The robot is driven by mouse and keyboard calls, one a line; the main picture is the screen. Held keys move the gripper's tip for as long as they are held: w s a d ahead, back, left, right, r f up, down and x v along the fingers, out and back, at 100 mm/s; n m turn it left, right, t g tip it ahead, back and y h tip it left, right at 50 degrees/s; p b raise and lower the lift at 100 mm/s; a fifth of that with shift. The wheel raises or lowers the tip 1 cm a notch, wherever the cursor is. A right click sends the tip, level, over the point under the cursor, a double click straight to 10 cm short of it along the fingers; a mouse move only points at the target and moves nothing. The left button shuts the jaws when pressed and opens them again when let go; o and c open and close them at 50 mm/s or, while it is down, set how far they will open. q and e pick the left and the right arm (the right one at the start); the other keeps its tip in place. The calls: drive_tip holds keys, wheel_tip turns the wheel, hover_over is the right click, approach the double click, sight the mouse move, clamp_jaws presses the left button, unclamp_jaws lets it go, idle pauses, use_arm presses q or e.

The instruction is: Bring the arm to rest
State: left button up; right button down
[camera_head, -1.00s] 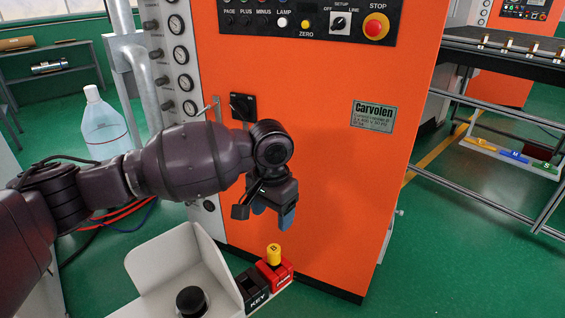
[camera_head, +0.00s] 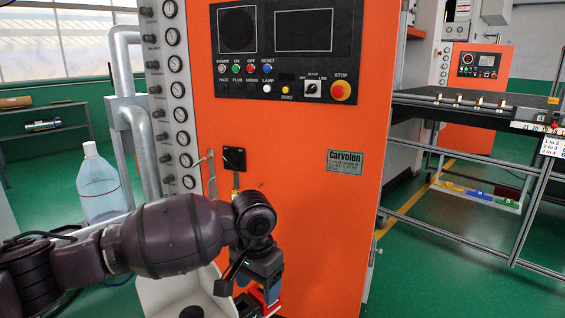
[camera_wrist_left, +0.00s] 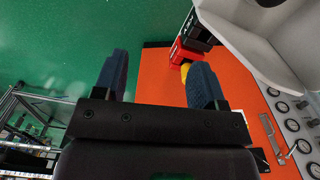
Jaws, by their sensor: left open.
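My left arm (camera_head: 165,235) reaches in from the left in the head view, in front of the orange machine (camera_head: 300,215). Its left gripper (camera_head: 262,290) points downward near the bottom edge. In the left wrist view the two blue fingers of the left gripper (camera_wrist_left: 158,80) stand wide apart with nothing between them. A red block (camera_wrist_left: 184,52) with a yellow piece (camera_wrist_left: 186,70) shows beyond the right finger, which partly covers the yellow piece. In the head view the gripper hides most of the red block. My right gripper is in neither view.
A white tray (camera_wrist_left: 270,30) stands beside a black block (camera_wrist_left: 199,30); the arm covers much of the tray in the head view. A clear bottle (camera_head: 98,185) stands at left. A rail table (camera_head: 470,115) is at right. Green floor (camera_head: 440,270) is open at lower right.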

use_arm(q)
drive_tip(key=s+d+f+n+t+h, duration=0.15)
drive_tip(key=s+f+h, duration=0.25)
drive_tip(key=f, duration=0.4)
drive_tip(key=s+d+f+t+h, duration=0.1)
drive_tip(key=s+f+t+h, duration=0.2)
drive_tip(key=f, duration=0.6)
drive_tip(key=s+a+f+n+t+y, duration=0.2)
drive_tip(key=s+a+f+t+y, duration=0.1)
drive_tip(key=s+a, duration=0.6)
drive_tip(key=s+a+f+n+t+y, duration=0.2)
drive_tip(key=s+a+f, duration=0.4)
drive_tip(key=s+a, duration=0.4)
drive_tip(key=a+t+y, duration=0.1)
drive_tip(key=a+y, duration=0.1)
drive_tip(key=a, duration=0.4)
drive_tip(key=shift+s+n, duration=0.2)
drive_tip(key=shift+n, duration=0.15)
drive_tip(key=shift+t, duration=0.25)
